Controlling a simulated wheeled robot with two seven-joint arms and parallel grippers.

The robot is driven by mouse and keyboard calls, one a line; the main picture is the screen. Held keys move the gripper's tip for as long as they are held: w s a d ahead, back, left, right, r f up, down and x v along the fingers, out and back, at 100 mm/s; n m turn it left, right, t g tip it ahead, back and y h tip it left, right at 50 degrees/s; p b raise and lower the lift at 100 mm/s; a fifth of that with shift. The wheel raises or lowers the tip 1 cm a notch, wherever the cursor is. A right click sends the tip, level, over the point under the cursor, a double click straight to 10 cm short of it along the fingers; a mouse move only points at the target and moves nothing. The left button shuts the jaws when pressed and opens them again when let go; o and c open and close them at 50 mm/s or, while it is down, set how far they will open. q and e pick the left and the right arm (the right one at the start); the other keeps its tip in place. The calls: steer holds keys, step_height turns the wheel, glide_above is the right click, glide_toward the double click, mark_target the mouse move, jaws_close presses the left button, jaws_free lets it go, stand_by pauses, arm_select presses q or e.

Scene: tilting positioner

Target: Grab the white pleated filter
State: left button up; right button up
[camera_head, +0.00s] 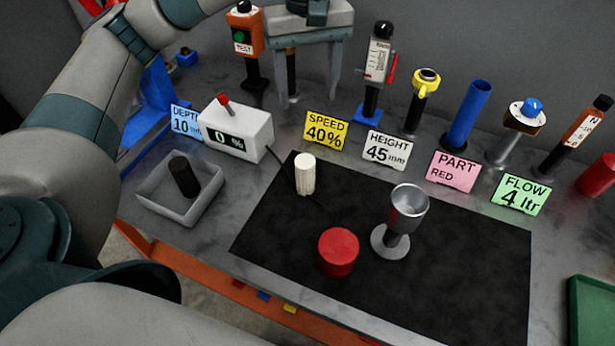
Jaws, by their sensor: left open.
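The white pleated filter (305,174) is a small white cylinder. It stands upright near the back left part of the black mat (460,270). My left gripper (311,98) hangs at the top of the view, fingers pointing down. Its two fingers are spread apart with nothing between them. In the picture it is above and behind the filter, apart from it. My right gripper is not in view.
A red cylinder (338,251) and a metal cup on a stand (398,225) are on the mat. A grey tray (150,203) holds a dark cylinder (183,176). A white switch box (238,130), labels such as the yellow speed card (326,131), and several upright posts line the back.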

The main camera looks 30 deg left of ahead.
mark_target(308, 162)
arm_select(q)
steer(key=f+b, duration=0.2)
steer(key=f, duration=0.1)
steer(key=f+b, duration=0.1)
steer(key=shift+w+f+b, duration=0.25)
steer(key=shift+f+b, duration=0.1)
steer(key=shift+b, duration=0.05)
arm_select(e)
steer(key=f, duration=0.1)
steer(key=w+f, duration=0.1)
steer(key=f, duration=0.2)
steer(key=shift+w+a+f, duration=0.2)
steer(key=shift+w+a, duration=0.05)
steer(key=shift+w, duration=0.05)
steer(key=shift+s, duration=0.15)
